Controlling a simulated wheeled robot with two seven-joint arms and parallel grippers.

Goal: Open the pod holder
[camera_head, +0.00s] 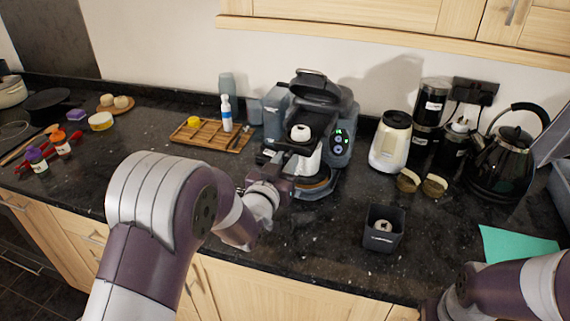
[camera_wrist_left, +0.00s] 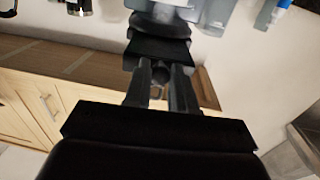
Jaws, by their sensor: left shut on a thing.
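The dark coffee machine (camera_head: 343,105) stands against the back wall of the counter, its top part raised. A white round piece (camera_head: 300,132) shows at its front, in the pod holder area. My left gripper (camera_head: 277,172) is at the machine's front left, low beside the drip tray (camera_head: 318,188). In the left wrist view, the left fingers (camera_wrist_left: 160,72) are closed on a dark part at the machine's front, apparently the pod holder (camera_wrist_left: 160,50). The exact contact is partly hidden. My right arm shows at the lower right, but its gripper is out of view.
A wooden tray (camera_head: 203,146) with a blue-white bottle (camera_head: 226,113) is left of the machine. A cream canister (camera_head: 390,142), a black kettle (camera_head: 501,165) and two small bowls stand right. A dark square container (camera_head: 384,228) sits in front. Counter between is clear.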

